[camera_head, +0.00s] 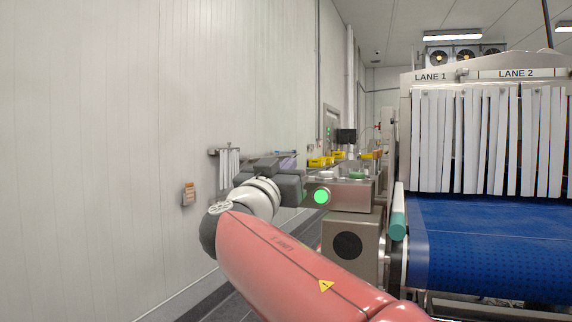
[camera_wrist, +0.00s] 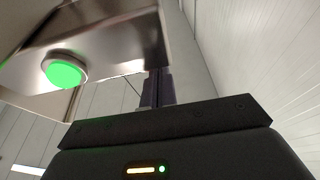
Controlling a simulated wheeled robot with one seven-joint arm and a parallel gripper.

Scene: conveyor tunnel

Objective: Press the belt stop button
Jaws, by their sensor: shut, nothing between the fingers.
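A steel control box (camera_head: 352,196) stands on a steel cabinet left of the blue belt. A lit green round button or lamp (camera_head: 321,196) is on its near face; it also shows in the wrist view, upper left (camera_wrist: 64,71). On the box top are a pale round part (camera_head: 327,174) and a greenish round part (camera_head: 357,175), both too small to read. No label marks the stop button. In the wrist view my gripper's dark fingers (camera_wrist: 157,88) are together and empty, beside the box edge, to the right of the green light. In the head view the arm partly hides the fingers.
The blue conveyor belt (camera_head: 490,245) runs into a tunnel with white strip curtains (camera_head: 490,140), marked LANE 1 and LANE 2. A teal roller end (camera_head: 398,225) sits at the belt's left edge. A white panel wall (camera_head: 90,140) is at the left. Yellow bins (camera_head: 320,161) stand farther back.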

